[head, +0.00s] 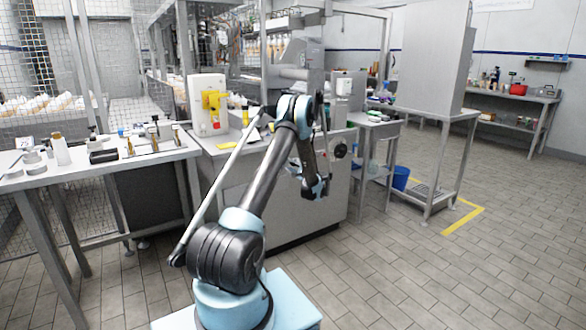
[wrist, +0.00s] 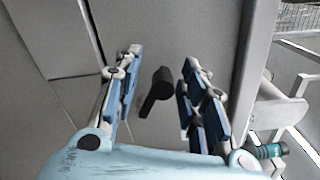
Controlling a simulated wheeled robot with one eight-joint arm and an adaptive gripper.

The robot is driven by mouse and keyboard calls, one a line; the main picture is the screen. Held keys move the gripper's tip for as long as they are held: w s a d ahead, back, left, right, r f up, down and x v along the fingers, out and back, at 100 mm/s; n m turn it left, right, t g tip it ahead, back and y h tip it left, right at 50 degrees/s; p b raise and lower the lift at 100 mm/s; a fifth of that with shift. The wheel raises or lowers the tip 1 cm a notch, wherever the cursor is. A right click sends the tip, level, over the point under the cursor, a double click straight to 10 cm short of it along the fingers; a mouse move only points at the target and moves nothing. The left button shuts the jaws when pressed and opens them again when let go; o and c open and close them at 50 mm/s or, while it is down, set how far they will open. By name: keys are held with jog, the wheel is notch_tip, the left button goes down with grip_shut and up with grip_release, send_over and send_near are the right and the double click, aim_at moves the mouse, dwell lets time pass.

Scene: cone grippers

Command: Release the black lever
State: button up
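The black lever (wrist: 155,91) shows in the wrist view on the grey metal front of a machine. It has a round head and a short arm that points down and left. My gripper (wrist: 158,88) is open, with one blue-padded finger on each side of the lever in the picture. A gap shows between the lever and each finger. In the head view my gripper (head: 318,189) hangs in front of the grey machine cabinet (head: 290,215). The lever cannot be made out there.
A round black knob (head: 340,149) is on the cabinet front, above and right of my gripper. A white and yellow switch box (head: 208,104) stands on the cabinet top. A side table (head: 372,122) stands to the right. Floor is free at the front right.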

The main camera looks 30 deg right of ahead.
jog(key=s, duration=1.2)
jog(key=shift+a, duration=0.1)
